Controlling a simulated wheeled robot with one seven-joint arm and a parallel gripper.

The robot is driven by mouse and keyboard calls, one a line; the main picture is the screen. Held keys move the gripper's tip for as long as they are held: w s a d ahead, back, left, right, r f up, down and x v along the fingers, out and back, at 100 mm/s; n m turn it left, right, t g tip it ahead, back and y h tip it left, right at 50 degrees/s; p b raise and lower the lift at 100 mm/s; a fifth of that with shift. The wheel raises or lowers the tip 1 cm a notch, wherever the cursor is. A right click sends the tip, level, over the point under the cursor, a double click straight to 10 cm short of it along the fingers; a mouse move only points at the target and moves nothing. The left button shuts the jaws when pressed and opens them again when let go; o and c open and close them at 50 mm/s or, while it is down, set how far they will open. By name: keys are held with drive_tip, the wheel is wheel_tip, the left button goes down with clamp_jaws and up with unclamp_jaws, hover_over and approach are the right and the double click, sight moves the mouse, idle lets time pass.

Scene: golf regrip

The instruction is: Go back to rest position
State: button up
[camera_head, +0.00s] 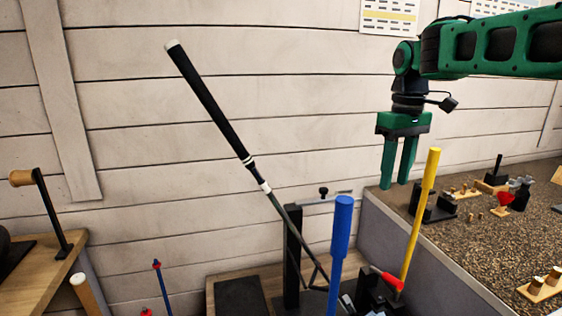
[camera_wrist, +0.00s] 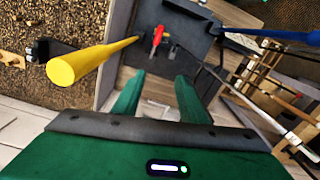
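My gripper (camera_head: 398,165) is green and hangs pointing down in the head view, above the left edge of the worktop. Its two fingers stand apart with nothing between them. The gripper also shows in the wrist view (camera_wrist: 157,95), with a gap between the fingers. A golf club with a black grip (camera_head: 208,100) leans up to the left in a black stand (camera_head: 292,260). A blue-gripped club (camera_head: 341,240) stands between the two.
A speckled worktop (camera_head: 460,250) on the right holds small clamps and a red funnel-like part (camera_head: 504,198). A clamp with a red handle (camera_head: 390,280) sits low near the yellow club. A wooden bench (camera_head: 30,285) with a crank is at the left. Open air lies left of my gripper.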

drive_tip(key=s+d+f+m, duration=0.4)
drive_tip(key=s+f, duration=0.2)
drive_tip(key=s, duration=0.4)
drive_tip(key=s+d+f+m, duration=0.4)
drive_tip(key=s+d+f, duration=0.1)
drive_tip(key=s, duration=0.6)
drive_tip(key=s+d+f+m, duration=0.3)
drive_tip(key=s+f, duration=0.3)
drive_tip(key=s, duration=0.4)
drive_tip(key=shift+s+d+f+m, duration=0.3)
drive_tip(key=shift+d+m, duration=0.1)
drive_tip(key=shift+d, duration=0.45)
drive_tip(key=shift+w, duration=0.1)
drive_tip(key=shift+w+f, duration=0.25)
drive_tip(key=shift+w, duration=0.35)
